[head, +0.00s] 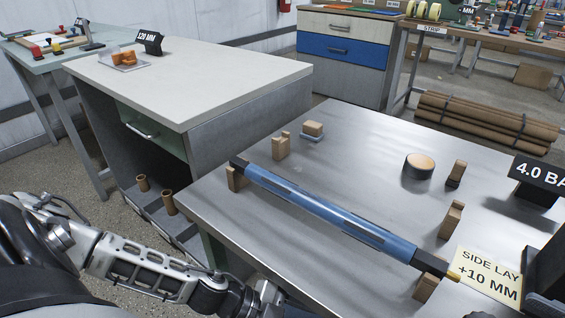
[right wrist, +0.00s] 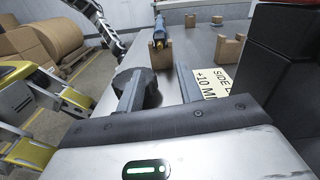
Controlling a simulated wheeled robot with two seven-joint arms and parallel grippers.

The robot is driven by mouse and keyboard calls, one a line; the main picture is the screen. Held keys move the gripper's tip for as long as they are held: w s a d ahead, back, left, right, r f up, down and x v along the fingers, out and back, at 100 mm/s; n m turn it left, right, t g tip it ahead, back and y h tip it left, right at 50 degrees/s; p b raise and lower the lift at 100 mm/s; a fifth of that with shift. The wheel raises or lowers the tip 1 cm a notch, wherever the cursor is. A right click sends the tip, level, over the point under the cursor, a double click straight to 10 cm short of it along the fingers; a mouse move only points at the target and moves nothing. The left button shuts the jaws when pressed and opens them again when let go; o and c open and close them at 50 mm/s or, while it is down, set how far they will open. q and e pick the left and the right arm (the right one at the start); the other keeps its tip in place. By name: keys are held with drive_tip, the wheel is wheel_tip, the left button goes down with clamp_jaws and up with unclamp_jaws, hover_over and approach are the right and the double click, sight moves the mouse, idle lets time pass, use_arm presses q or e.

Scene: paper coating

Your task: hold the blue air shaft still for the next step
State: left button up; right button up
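The blue air shaft (head: 330,216) lies across the metal table (head: 330,150) in the head view. Its dark far end rests at a notched wooden block (head: 236,179), and its near end, with a brass-coloured tip, rests at another block (head: 426,288). In the right wrist view the shaft (right wrist: 159,30) shows nearly end-on above its wooden block (right wrist: 160,56). My right gripper (right wrist: 160,75) has its fingers apart with nothing between them, short of the shaft's end. My left arm enters the head view from the lower left; its fingers are not visible.
More wooden blocks (head: 281,147) and a round wooden-topped piece (head: 419,165) stand on the table. A "SIDE LAY +10 MM" card (head: 487,273) lies by the shaft's near end, beside a dark block (head: 549,265). A white-topped cabinet (head: 195,75) stands at the left.

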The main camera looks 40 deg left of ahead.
use_arm(q)
drive_tip(key=s+a+m+g+y, duration=0.1)
drive_tip(key=s+a+m+g, duration=0.25)
drive_tip(key=s+a, duration=0.45)
wheel_tip(320, 180, up, 36)
drive_tip(key=m+y, duration=0.9)
drive_tip(key=m, duration=2.6)
hover_over(293, 188)
drive_tip(key=s, duration=0.3)
drive_tip(key=x, duration=1.4)
drive_tip(key=shift+f, duration=0.35)
